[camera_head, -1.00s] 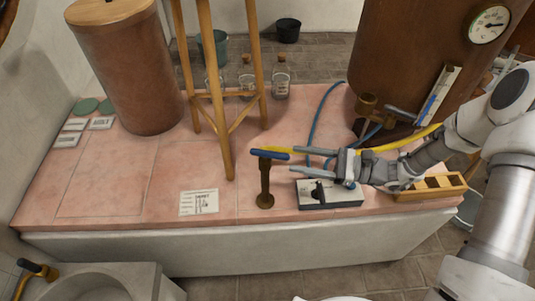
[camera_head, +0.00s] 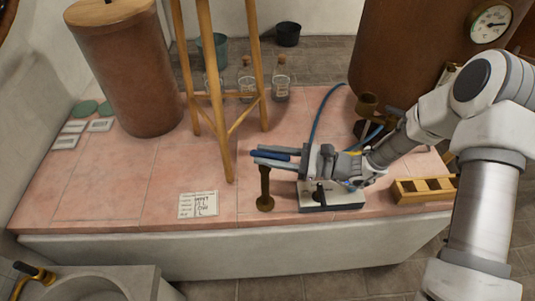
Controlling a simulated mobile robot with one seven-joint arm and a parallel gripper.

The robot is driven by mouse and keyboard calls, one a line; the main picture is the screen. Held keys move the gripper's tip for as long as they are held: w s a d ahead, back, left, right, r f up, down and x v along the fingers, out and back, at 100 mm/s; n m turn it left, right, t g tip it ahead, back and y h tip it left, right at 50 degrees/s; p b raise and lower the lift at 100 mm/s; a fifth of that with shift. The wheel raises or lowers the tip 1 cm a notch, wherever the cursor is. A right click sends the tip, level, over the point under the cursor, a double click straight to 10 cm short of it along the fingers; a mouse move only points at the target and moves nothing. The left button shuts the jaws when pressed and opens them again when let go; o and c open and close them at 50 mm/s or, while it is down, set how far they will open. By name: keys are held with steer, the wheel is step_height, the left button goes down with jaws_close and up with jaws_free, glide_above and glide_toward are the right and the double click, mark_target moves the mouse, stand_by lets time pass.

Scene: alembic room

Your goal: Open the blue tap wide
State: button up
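The blue tap has a blue bar handle (camera_head: 268,155) on top of an upright brass post (camera_head: 265,190), near the front edge of the pink tiled bench. The handle lies crosswise, its left end a little higher in the picture. My gripper (camera_head: 277,156) comes from the right, with one finger along the far side of the handle and the other along its near side. The handle is between the fingers; whether they press on it cannot be told. The right end of the handle is partly hidden by the gripper.
A grey box (camera_head: 333,201) stands under my gripper, and a wooden rack (camera_head: 425,189) is to its right. A white card (camera_head: 198,204) lies to the left. A large copper vessel (camera_head: 405,60) stands behind right.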

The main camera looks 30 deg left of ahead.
jaws_close()
steer(key=shift+m+t, duration=0.3)
steer(key=shift+t, duration=0.2)
steer(key=m+t, duration=0.1)
steer(key=t, duration=0.1)
steer(key=m+t, duration=0.1)
steer(key=m+t+p, duration=0.1)
steer(key=t, duration=0.1)
steer(key=shift+s+m+t, duration=0.25)
steer(key=shift+m+t, duration=0.05)
steer(key=shift+m, duration=0.1)
steer(key=m+t+p, duration=0.1)
steer(key=t, duration=0.1)
steer(key=m+t+h+p, duration=0.1)
steer(key=m+t, duration=0.1)
steer(key=t, duration=0.1)
steer(key=shift+s, duration=0.2)
steer(key=m+t+h+p, duration=0.3)
steer(key=m+t+p, duration=0.1)
steer(key=t, duration=0.1)
steer(key=shift+r+h, duration=0.1)
steer(key=shift+h, duration=0.2)
steer(key=shift+m+t+h+p, duration=0.7)
steer(key=shift+m+t+p, duration=0.15)
steer(key=shift+m+t, duration=0.05)
steer(key=shift+f+h, duration=0.2)
steer(key=shift+h, duration=0.1)
